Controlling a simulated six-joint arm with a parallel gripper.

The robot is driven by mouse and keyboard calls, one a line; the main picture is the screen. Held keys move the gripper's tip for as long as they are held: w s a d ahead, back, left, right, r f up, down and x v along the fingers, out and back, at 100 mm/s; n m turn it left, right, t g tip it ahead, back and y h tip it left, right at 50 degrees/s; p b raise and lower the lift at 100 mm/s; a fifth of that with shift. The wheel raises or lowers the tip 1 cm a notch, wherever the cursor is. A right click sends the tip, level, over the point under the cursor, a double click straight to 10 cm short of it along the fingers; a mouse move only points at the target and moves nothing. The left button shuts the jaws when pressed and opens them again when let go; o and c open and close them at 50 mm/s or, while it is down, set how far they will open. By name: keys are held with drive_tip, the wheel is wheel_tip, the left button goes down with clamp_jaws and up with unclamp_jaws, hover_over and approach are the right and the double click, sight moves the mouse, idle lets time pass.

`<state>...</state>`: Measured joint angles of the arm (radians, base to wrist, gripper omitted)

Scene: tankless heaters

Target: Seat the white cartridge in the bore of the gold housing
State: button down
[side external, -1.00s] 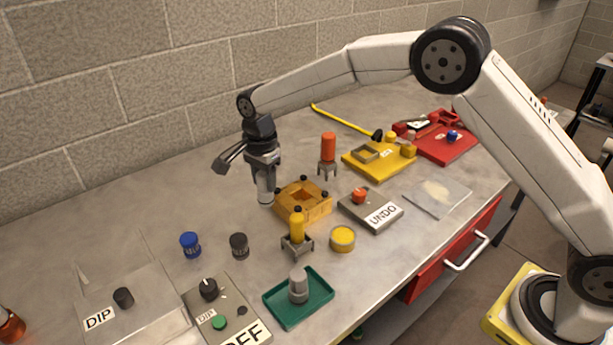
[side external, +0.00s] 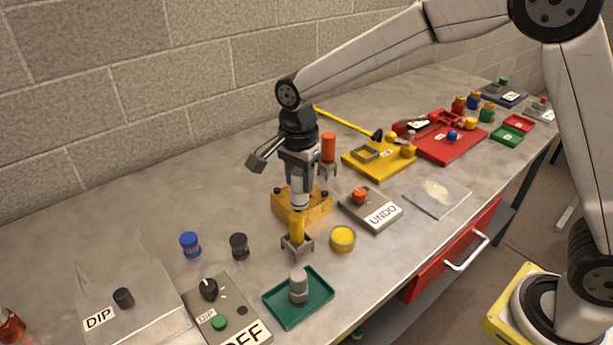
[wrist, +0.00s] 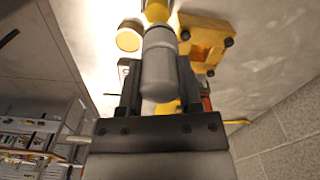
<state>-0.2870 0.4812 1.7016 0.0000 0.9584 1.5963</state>
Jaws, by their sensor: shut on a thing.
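My gripper (side external: 299,180) is shut on the white cartridge (side external: 299,196), which hangs upright below the jaws. The wrist view also shows the cartridge (wrist: 158,75) between the two fingers. The gold housing (side external: 318,208) sits on the bench, partly hidden behind the cartridge in the side view. In the wrist view the housing (wrist: 222,30) and its square opening lie to the upper right of the cartridge, so the cartridge is not lined up with the bore. The cartridge's lower end appears close to the top of a yellow cylinder (side external: 297,228); I cannot tell whether they touch.
The yellow cylinder stands in a small grey stand in front of the housing. An orange cylinder (side external: 328,147) stands behind it. A yellow tin (side external: 342,239), the UNDO box (side external: 381,214) and a green tray (side external: 318,300) with a grey part are nearby.

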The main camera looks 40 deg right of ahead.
idle(0.7)
drive_tip(key=w+d+f, duration=0.3)
drive_tip(key=w+d, duration=0.4)
drive_tip(key=w, duration=0.2)
drive_tip(key=shift+d, duration=0.2)
drive_tip(key=shift+f, duration=4.1)
drive_tip(key=shift+f, duration=0.1)
drive_tip(key=shift+c, duration=1.4)
unclamp_jaws()
wheel_tip(320, 180, up, 12)
